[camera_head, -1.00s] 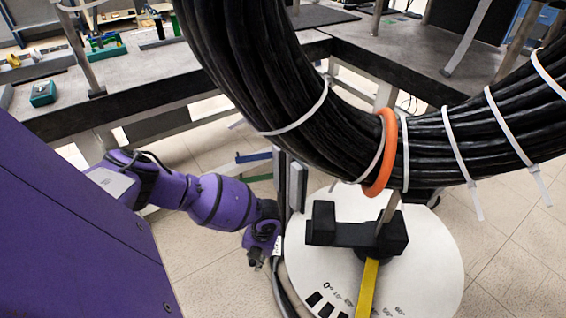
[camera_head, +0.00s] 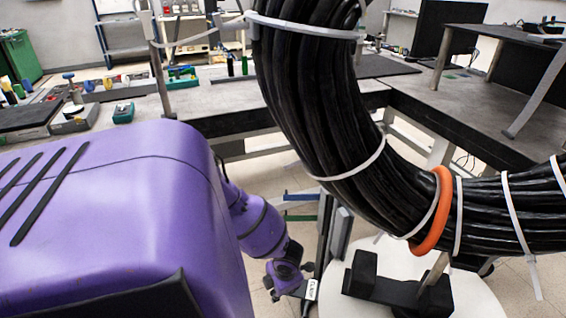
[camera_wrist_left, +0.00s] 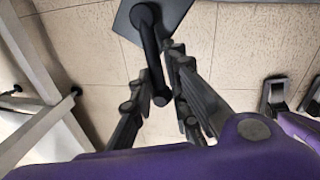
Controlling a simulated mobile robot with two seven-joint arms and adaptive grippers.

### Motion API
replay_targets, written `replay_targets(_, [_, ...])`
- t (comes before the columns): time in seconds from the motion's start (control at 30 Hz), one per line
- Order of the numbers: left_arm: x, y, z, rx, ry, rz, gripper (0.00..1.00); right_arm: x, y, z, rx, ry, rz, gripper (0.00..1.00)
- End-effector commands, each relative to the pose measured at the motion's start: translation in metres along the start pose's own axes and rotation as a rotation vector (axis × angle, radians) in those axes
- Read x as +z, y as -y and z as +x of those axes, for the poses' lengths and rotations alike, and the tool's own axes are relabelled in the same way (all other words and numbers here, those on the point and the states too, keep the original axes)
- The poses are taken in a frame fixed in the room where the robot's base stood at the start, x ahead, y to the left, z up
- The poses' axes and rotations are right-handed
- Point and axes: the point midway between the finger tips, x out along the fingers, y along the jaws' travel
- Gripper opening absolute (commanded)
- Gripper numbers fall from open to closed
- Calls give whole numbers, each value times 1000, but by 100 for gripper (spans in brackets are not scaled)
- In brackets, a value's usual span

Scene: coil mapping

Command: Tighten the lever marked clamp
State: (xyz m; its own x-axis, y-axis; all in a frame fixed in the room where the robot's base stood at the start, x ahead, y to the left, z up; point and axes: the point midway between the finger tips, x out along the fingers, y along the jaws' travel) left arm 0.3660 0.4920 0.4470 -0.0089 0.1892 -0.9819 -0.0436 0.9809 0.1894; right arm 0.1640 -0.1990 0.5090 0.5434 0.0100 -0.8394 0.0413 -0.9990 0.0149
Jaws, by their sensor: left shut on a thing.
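A small white label (camera_head: 312,289) marked clamp, its print barely legible, sits low by the dark post in the head view. The clamp lever shows in the left wrist view as a thin black bar (camera_wrist_left: 152,50) with a rounded end, joined to a dark square plate (camera_wrist_left: 178,16). My left gripper (camera_head: 298,279) is beside the label, low in front of the post. In the left wrist view its two fingers (camera_wrist_left: 155,78) are on either side of the lever, shut on it. The exact contact is partly hidden. My right gripper is not in view.
A thick black cable coil (camera_head: 330,130) with white ties and an orange ring (camera_head: 434,212) hangs just right of my left arm. Below it are a black block (camera_head: 395,292) and a round white disc (camera_head: 478,300). Grey worktables (camera_head: 215,98) stand behind.

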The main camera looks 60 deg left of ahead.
Motion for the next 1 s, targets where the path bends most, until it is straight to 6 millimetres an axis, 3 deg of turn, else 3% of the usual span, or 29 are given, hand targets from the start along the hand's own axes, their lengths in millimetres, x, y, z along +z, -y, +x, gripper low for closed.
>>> replay_targets(0.03, [7, 2, -3, -5, 15, 10, 0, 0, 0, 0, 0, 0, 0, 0])
replay_targets(0.43, [7, 0, -3, -2, 15, 14, 0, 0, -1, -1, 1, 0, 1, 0])
replay_targets(0.47, [7, 0, -3, -2, 15, 14, 20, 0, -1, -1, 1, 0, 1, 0])
replay_targets(0.6, [4, -1, -2, -1, 10, 12, 35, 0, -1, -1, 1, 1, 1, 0])
replay_targets(0.87, [2, -1, -1, 1, 5, 10, 35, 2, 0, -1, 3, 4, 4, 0])
replay_targets(1.0, [2, -2, -10, 1, 5, 11, 35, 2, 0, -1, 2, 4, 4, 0])
